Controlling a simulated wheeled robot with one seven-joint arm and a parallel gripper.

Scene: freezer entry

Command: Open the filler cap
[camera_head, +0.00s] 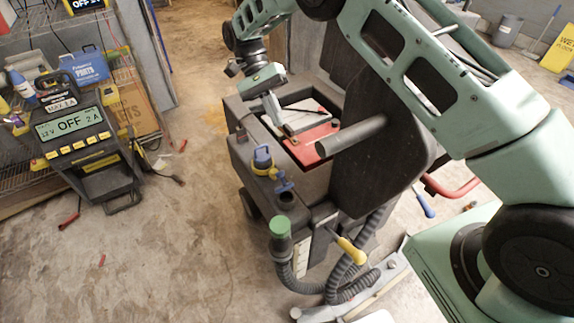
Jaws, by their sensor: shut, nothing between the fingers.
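A grey floor-cleaning machine (318,182) stands in the middle with its top compartment open. A blue cap (263,157) sits on its near top edge. Close to it, a blue hinged-looking piece (284,182) stands at a dark round opening (287,198). A green cap (279,226) tops a grey hose at the machine's near side. I cannot tell for certain which of these is the filler cap. My gripper (274,112) is shut and empty, pointing down over the left part of the open compartment, beyond the blue cap and apart from it.
A red and grey battery-like block (312,140) sits in the compartment. The raised dark lid (380,135) stands close on the right under my arm. A charger (80,140) marked OFF stands by shelves at left. The floor (160,235) at left front is mostly clear.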

